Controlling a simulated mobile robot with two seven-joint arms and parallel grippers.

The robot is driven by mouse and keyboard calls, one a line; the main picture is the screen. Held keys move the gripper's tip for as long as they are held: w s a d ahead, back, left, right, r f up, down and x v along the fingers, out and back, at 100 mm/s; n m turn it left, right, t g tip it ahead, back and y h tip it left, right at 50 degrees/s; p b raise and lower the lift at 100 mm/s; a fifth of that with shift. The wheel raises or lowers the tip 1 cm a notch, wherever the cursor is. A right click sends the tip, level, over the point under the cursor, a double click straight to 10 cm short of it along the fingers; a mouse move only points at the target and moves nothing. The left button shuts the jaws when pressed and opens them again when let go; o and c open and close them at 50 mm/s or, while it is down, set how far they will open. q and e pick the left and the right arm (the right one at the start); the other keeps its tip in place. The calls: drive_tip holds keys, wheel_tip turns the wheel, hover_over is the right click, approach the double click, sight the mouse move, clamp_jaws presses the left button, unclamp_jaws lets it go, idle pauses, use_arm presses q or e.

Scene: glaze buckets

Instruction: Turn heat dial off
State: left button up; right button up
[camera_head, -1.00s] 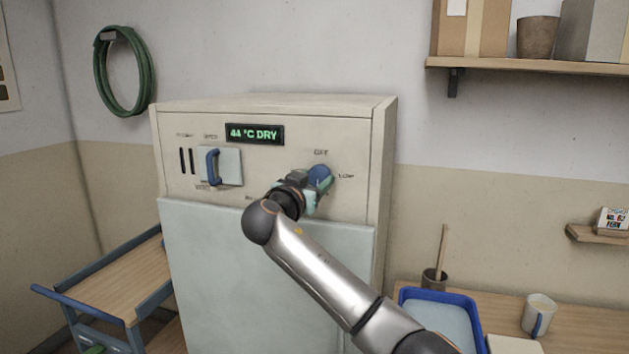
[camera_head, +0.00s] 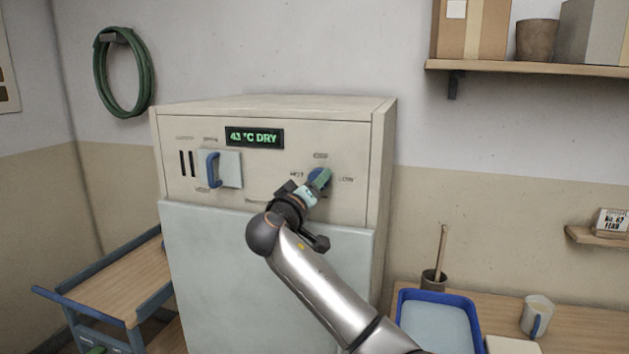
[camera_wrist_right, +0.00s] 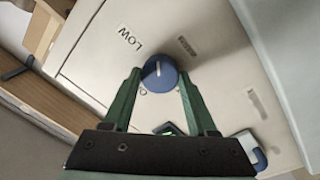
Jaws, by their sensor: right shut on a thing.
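The heat dial (camera_head: 322,178) is a round blue knob on the upper right of the cream cabinet's (camera_head: 262,190) front panel. Labels surround it; the one on its right reads LOW (camera_wrist_right: 130,37) in the right wrist view. There the dial (camera_wrist_right: 159,76) sits between my two green fingertips, its white mark near the upper part of its face. My right gripper (camera_head: 319,181) is shut on the dial and partly covers it in the head view. My left gripper is not in view.
A green display (camera_head: 254,138) and a blue slider handle (camera_head: 212,169) are left of the dial. A blue tray (camera_head: 471,318) and a mug (camera_head: 537,314) stand on the table at lower right. A cart (camera_head: 110,281) stands at left.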

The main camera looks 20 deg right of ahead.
drive_tip(key=shift+d+n+y+p, duration=0.1)
drive_tip(key=shift+n+y+p, duration=0.4)
drive_tip(key=shift+n, duration=3.95)
drive_tip(key=shift+a+n+y+p, duration=0.1)
drive_tip(key=shift+n+p, duration=0.7)
drive_tip(key=shift+n, duration=3.7)
drive_tip(key=shift+d+n+y+p, duration=0.1)
drive_tip(key=shift+n+y+p, duration=0.4)
drive_tip(key=shift+n, duration=3.95)
drive_tip(key=o, duration=1.4)
drive_tip(key=shift+r, duration=0.1)
drive_tip(key=shift+c, duration=0.2)
drive_tip(key=shift+s, duration=0.1)
drive_tip(key=b+v, duration=0.2)
drive_tip(key=v, duration=1)
drive_tip(key=shift+s+f, duration=0.25)
drive_tip(key=shift+f, duration=0.05)
